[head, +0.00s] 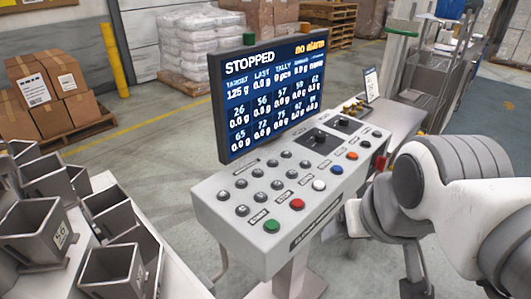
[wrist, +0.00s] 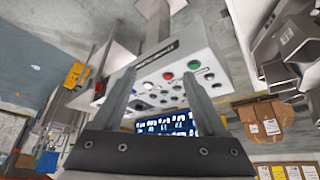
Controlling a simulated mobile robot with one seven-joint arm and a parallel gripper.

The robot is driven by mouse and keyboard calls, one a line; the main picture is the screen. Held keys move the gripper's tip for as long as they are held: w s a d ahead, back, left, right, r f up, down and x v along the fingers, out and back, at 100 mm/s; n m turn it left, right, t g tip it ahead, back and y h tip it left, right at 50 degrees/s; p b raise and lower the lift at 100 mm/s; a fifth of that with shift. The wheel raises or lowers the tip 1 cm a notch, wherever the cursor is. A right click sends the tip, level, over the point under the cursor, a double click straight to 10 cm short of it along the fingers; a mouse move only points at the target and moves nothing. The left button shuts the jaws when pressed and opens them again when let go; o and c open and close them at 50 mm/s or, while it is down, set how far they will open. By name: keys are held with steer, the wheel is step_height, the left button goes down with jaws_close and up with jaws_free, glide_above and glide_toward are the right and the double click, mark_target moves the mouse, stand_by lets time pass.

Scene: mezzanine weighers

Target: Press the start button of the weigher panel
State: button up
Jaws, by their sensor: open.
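The weigher panel (head: 228,212) is a light grey sloped console with several grey buttons and a row of coloured ones. The green button (head: 271,226) is at its near front corner, beside the red button (head: 297,203); small labels are too blurred to read. In the wrist view, upside down, the green button (wrist: 208,65) and red button (wrist: 167,76) show beyond my gripper (wrist: 159,74). My gripper is open with nothing between its fingers. It appears apart from the panel, and the fingers partly cover the panel face. In the head view, my arm is right of the panel.
A screen (head: 270,90) behind the buttons reads "STOPPED" and "no alarm". Grey metal buckets (head: 45,232) stand at left. Cardboard boxes (head: 45,92) sit on a pallet behind. A small stand with a card (head: 371,84) is at the console's far end. Floor between is clear.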

jaws_close()
stand_by(1.5)
